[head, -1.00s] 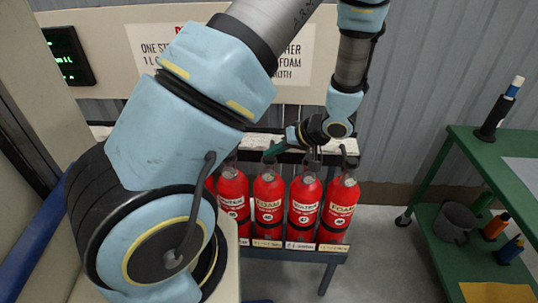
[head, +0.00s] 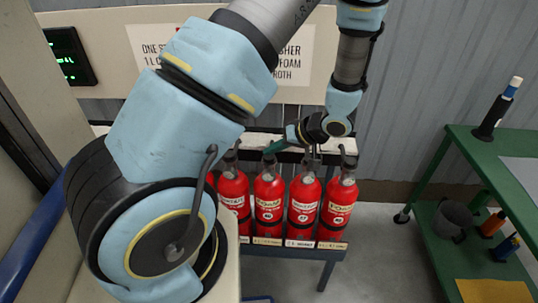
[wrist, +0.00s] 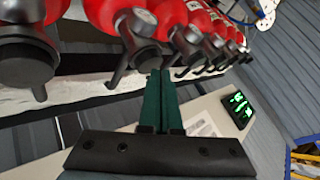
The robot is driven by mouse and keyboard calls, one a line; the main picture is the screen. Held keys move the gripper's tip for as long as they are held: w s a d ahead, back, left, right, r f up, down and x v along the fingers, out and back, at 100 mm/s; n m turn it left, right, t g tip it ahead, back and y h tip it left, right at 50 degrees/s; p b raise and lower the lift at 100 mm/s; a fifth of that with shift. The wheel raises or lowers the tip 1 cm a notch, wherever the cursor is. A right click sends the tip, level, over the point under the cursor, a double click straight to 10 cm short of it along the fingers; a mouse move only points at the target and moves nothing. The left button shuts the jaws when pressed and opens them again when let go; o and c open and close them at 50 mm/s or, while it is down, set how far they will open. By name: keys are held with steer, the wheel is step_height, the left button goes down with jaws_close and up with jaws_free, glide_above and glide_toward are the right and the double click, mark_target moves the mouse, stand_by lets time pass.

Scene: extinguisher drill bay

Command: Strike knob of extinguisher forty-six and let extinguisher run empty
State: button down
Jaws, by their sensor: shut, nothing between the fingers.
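My gripper (head: 270,149), with green fingers, reaches in from the right just above that extinguisher's top. In the wrist view the gripper (wrist: 161,74) is shut and empty. Its fingertips are close to the dark valve head (wrist: 145,52) of one extinguisher; I cannot tell whether they touch. That extinguisher's number is not readable there.
Neighbouring extinguishers (head: 304,200) and (head: 339,205) stand close to the right. A sign board (head: 150,40) and a green-lit display (head: 68,55) are behind. A green trolley (head: 460,150) stands at the right, with clear floor between it and the rack.

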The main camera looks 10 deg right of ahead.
mark_target(273, 156)
steer(key=shift+r+p, duration=3)
steer(key=shift+p, duration=0.2)
steer(key=shift+f, duration=0.1)
steer(key=shift+w+h, duration=0.3)
steer(key=shift+w, duration=0.15)
steer(key=w+r+m+h+b, duration=0.2)
steer(key=w+r+h+b, duration=0.15)
steer(key=r+h, duration=0.45)
steer(key=s+a+r+m+g+b, duration=0.1)
steer(key=s+a+r+g, duration=0.2)
steer(key=s+a, duration=0.8)
steer(key=a, duration=0.3)
steer(key=shift+r+g+y, duration=0.3)
steer(key=shift+y, duration=0.1)
